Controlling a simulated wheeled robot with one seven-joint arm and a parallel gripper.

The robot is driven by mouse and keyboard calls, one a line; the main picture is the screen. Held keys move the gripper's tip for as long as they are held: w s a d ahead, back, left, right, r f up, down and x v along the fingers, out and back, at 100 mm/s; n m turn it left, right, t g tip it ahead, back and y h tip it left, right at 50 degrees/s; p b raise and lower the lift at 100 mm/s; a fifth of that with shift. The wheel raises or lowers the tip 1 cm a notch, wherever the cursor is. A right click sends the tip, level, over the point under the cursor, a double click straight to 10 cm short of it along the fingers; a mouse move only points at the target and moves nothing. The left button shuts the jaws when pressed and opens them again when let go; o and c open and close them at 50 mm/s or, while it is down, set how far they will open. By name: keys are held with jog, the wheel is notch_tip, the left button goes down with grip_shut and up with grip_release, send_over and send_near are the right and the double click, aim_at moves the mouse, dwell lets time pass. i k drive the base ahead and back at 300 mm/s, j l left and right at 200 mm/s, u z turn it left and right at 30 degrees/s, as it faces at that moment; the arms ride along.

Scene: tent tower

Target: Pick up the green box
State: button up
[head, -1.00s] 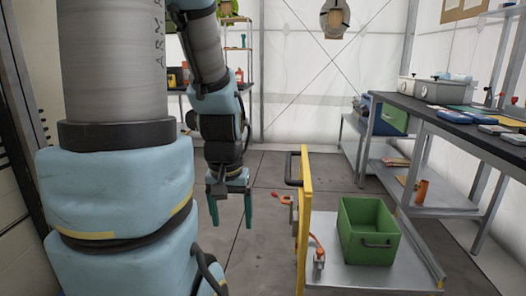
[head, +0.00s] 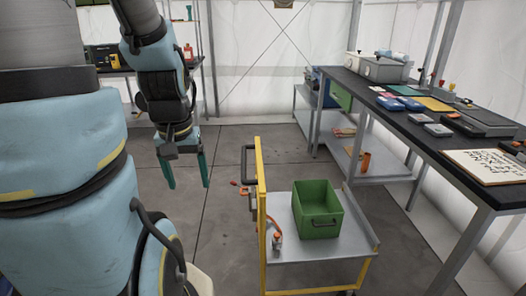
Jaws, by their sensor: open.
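The green box (head: 318,211) is an open-topped bin with a dark handle on its front side. It stands upright on the grey top of a cart (head: 345,239) with a yellow frame. My gripper (head: 188,172) hangs to the left of the cart, fingers pointing down. It is open and empty, apart from the box, with the cart's yellow end frame (head: 260,215) between them.
An orange-and-grey tool (head: 277,240) lies on the cart left of the box. A long dark workbench (head: 440,120) with several items runs along the right. Bare floor (head: 225,150) lies around my gripper. Shelves (head: 180,40) stand at the back left.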

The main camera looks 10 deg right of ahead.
aim_at(315, 208)
jog(key=i+j, duration=0.6)
jog(key=j, duration=0.2)
jog(key=i+j, duration=0.3)
jog(key=j, duration=0.15)
jog(key=i+j+z, duration=0.1)
jog(key=z, duration=1.6)
